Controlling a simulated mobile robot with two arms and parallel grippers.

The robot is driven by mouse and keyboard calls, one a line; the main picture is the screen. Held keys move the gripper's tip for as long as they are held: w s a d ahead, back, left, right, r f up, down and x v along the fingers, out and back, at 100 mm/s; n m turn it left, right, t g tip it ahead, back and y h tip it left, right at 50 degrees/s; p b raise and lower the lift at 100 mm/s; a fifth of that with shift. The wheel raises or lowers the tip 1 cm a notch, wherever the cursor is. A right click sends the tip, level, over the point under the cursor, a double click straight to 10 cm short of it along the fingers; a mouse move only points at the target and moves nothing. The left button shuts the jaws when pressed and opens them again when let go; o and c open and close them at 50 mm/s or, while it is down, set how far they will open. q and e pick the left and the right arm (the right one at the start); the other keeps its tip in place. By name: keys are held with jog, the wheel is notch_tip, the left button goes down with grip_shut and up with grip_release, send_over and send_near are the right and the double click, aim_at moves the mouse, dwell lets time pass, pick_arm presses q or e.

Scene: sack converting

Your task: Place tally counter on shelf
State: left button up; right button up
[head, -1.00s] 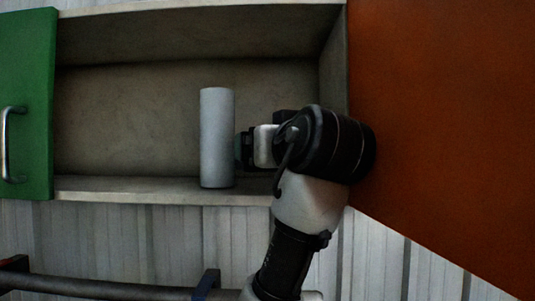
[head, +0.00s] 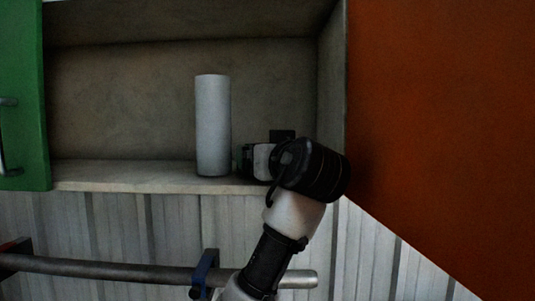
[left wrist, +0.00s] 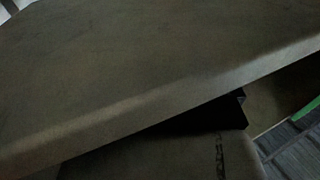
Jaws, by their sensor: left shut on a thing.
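My left gripper (head: 247,160) is in the open cabinet, low over the shelf board (head: 130,178), just right of a pale grey cylinder. It is shut on a small dark, slightly greenish thing at its tips, which I take for the tally counter (head: 240,158). It is mostly hidden by the fingers. I cannot tell whether it touches the board. In the left wrist view a broad grey-brown surface with a diagonal edge fills most of the picture, and a black part shows below that edge; the counter is not clear there. My right gripper is not in view.
The pale grey cylinder (head: 213,125) stands upright on the shelf, close to the gripper. A green door (head: 22,100) is at the left, a large orange-red panel (head: 440,110) at the right. The shelf left of the cylinder is clear. A metal rail (head: 110,268) runs below.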

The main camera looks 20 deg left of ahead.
pick_arm(q)
jog(key=o, duration=0.6)
jog(key=shift+f, duration=0.15)
jog(key=shift+o, duration=0.8)
jog(key=shift+r, duration=0.25)
jog(key=b+v, duration=0.5)
jog(key=v, duration=0.7)
